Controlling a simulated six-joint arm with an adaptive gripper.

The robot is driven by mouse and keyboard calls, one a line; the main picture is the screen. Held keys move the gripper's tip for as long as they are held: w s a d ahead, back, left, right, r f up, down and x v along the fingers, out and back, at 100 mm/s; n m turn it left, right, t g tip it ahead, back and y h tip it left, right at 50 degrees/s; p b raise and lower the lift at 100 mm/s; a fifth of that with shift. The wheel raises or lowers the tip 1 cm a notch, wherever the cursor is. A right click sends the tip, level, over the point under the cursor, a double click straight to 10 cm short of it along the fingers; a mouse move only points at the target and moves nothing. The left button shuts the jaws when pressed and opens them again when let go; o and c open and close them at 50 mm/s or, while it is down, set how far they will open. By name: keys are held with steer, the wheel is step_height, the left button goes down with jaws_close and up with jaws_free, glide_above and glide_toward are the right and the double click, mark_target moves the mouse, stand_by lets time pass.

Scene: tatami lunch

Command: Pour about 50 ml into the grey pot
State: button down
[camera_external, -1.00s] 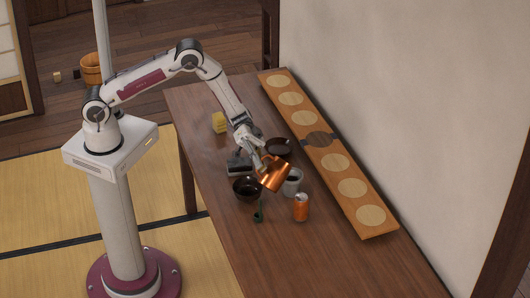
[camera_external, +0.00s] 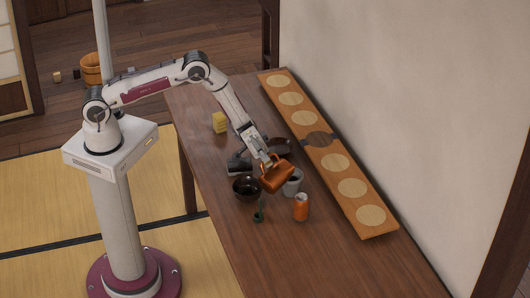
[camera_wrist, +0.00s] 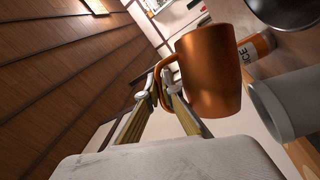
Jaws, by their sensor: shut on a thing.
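A copper mug (camera_external: 276,176) is held by its handle in my gripper (camera_external: 265,157), above the table. In the wrist view the mug (camera_wrist: 208,75) has its handle between the fingertips of my gripper (camera_wrist: 158,88). The mug looks tilted in the outside view; its inside and any liquid cannot be made out. The grey pot (camera_external: 294,186) stands on the table just right of the mug and is partly covered by it. The pot (camera_wrist: 280,110) also shows at the right of the wrist view, close to the mug. No stream is visible.
An orange can (camera_external: 301,207) stands in front of the pot. A dark bowl (camera_external: 247,188), a small green item (camera_external: 258,213) and a dark dish (camera_external: 279,146) are close by. A yellow block (camera_external: 219,123) is farther back. A long board (camera_external: 345,205) lies along the wall.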

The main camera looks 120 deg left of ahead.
mark_target(272, 154)
steer(key=shift+a+r, duration=0.1)
steer(key=shift+a, duration=0.15)
steer(key=shift+w+a+r+n+t, duration=0.25)
steer(key=shift+a+r+n+t, duration=0.05)
steer(key=shift+a+n, duration=0.2)
steer(key=shift+a+r, duration=0.1)
steer(key=shift+w+a+r+n+t+p, duration=0.25)
steer(key=shift+a+n+t, duration=0.3)
steer(key=shift+n, duration=0.35)
stand_by(1.4)
steer(key=shift+d+h, duration=0.15)
steer(key=shift+h, duration=0.15)
steer(key=shift+s+d+f+m+g, duration=0.1)
steer(key=shift+d+f+m+g, duration=0.15)
steer(key=shift+m, duration=0.2)
steer(key=shift+s+d+f+m+g, duration=0.1)
steer(key=shift+d+m, duration=0.2)
steer(key=shift+m, duration=0.15)
steer(key=shift+s+d+f+m+g, duration=0.15)
steer(key=shift+d+f+m+g, duration=0.05)
steer(key=shift+d+m, duration=0.25)
steer(key=shift+s+d+f+m+g, duration=0.1)
steer(key=shift+d+f+m+g, duration=0.1)
steer(key=shift+d+m, duration=0.2)
steer(key=shift+s+d+f+m+g, duration=0.1)
steer(key=shift+d+m+g, duration=0.2)
steer(key=shift+d+m, duration=0.2)
steer(key=shift+d+m, duration=0.1)
steer(key=shift+m, duration=0.15)
